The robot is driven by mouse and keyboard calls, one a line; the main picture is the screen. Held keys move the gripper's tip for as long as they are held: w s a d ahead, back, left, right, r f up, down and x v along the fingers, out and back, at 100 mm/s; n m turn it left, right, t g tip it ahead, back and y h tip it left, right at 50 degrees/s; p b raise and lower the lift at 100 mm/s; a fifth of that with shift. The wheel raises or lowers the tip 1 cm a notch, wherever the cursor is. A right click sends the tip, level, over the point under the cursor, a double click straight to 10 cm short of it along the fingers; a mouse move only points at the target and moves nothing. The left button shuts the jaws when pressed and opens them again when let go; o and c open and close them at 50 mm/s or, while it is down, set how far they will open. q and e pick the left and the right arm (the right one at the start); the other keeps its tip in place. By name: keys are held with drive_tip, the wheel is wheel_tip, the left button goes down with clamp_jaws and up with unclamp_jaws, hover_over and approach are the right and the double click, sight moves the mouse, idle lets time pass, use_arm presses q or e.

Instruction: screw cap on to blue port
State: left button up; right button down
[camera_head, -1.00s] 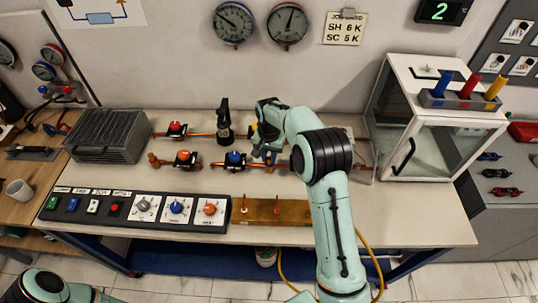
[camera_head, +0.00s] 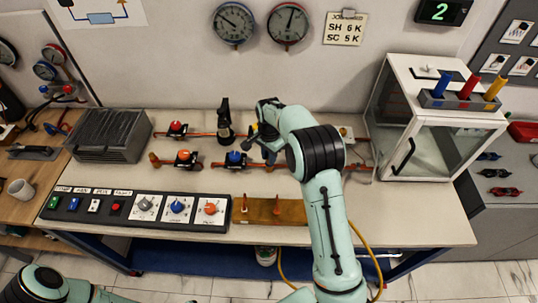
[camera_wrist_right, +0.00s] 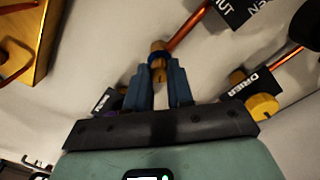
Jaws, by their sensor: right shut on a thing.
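My right gripper (camera_wrist_right: 166,84) is shut on a small brass cap (camera_wrist_right: 157,74) in the right wrist view. The cap sits between the fingertips, in line with the blue-ringed port (camera_wrist_right: 157,57) on the end of a copper pipe. The cap's far end is at the blue ring; whether the threads are engaged cannot be told. In the head view my right gripper (camera_head: 268,155) is over the bench, right of the blue-knobbed valve (camera_head: 235,158); the cap is too small to tell there. My left arm shows at the lower left, its gripper out of frame.
Other pipes with an orange-knobbed valve (camera_head: 185,156) and a red-knobbed valve (camera_head: 177,127) lie to the left. A black upright object (camera_head: 225,120) stands behind. A brass block (camera_head: 263,212) and a switch panel (camera_head: 130,210) are in front. A glass-sided cabinet (camera_head: 440,135) stands right.

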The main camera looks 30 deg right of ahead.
drive_tip(key=m, duration=0.4)
drive_tip(key=shift+s+d+f, duration=0.1)
drive_tip(key=shift+d, duration=0.05)
drive_tip(key=shift+m, duration=0.6)
drive_tip(key=shift+m, duration=1.4)
drive_tip(key=c, duration=1.1)
unclamp_jaws()
drive_tip(key=shift+d, duration=0.1)
drive_tip(key=shift+c, duration=0.2)
drive_tip(key=o, duration=0.6)
drive_tip(key=shift+c, duration=0.2)
wheel_tip(320, 180, up, 14)
drive_tip(key=shift+f, duration=0.25)
